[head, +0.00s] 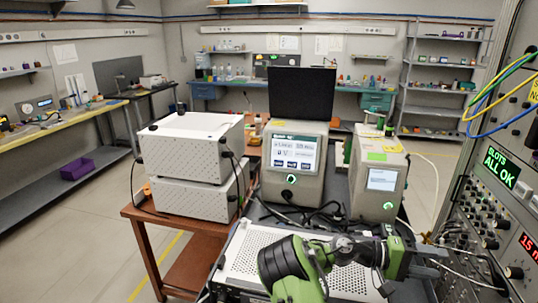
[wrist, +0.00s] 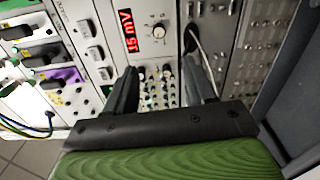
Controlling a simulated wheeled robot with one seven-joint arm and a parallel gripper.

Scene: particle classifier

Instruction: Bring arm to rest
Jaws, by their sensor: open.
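My gripper (wrist: 163,72) is open in the wrist view, with its two dark fingers apart and nothing seen held between them. It faces the rack panel (wrist: 153,14), which has knobs, switches and a red "15 mV" display (wrist: 127,32). A pale cable (wrist: 201,58) hangs from a dark plug (wrist: 190,37) close by the right finger; I cannot tell whether they touch. In the head view my green and black arm (head: 292,262) reaches low across the front to the right. My gripper (head: 442,262) is at its end, beside the rack, and looks small there.
The rack (head: 490,200) on the right shows "SLOTS ALL OK" (head: 497,170) and has loose cables (head: 490,95). A perforated metal case (head: 245,245) lies behind my arm. Two instruments with lit screens (head: 295,160) (head: 382,180) and stacked white boxes (head: 190,150) stand beyond.

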